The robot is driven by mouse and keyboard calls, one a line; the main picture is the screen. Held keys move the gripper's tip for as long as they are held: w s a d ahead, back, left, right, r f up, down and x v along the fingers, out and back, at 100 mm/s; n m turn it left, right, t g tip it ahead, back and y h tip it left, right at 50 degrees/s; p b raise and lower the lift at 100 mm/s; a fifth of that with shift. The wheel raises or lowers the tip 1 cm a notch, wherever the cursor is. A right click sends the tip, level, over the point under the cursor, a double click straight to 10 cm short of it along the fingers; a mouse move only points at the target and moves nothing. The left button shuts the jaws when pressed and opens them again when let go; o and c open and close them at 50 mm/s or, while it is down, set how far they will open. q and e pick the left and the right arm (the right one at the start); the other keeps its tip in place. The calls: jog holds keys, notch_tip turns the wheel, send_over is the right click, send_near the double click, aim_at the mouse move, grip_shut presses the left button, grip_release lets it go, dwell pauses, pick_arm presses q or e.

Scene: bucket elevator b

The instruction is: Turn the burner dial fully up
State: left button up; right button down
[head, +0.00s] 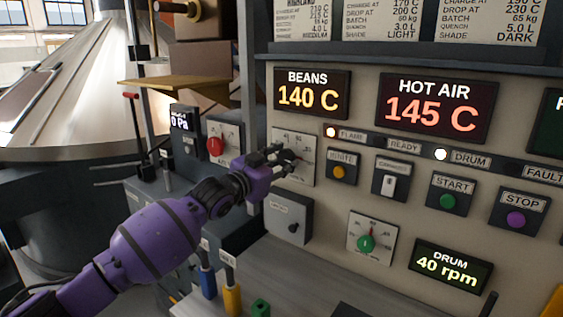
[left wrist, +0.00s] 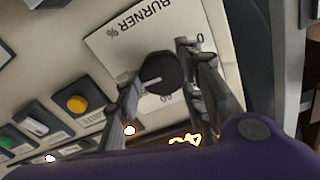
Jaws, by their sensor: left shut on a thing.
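The burner dial (left wrist: 160,73) is a black round knob with a white pointer line, on a white plate marked "BURNER %" (left wrist: 128,37) in the left wrist view. That view is rotated, and the pointer line runs towards the lower left. In the head view the dial's plate (head: 305,143) is on the panel under the "BEANS" display, and fingers hide most of the dial. My left gripper (head: 287,158) is shut on the dial, with one finger on each side of it in the left wrist view (left wrist: 164,78). My right gripper is not in view.
The orange igniter button (head: 339,172) and a white switch (head: 389,184) are right of the dial. A red knob (head: 215,146) is to the left. A green dial (head: 366,242) sits lower right. The flame lamp (head: 331,132) is lit.

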pick_arm(q)
jog(key=shift+s+d+r+m, duration=0.1)
jog(key=shift+d+r+m, duration=0.1)
jog(key=shift+m, duration=0.3)
jog(key=shift+f, duration=0.25)
jog(key=o, duration=0.9)
jog(key=shift+c, duration=0.2)
jog(key=shift+o, duration=0.9)
jog(key=shift+s+a, duration=0.4)
jog(key=v, duration=1.1)
jog(key=shift+d, duration=0.15)
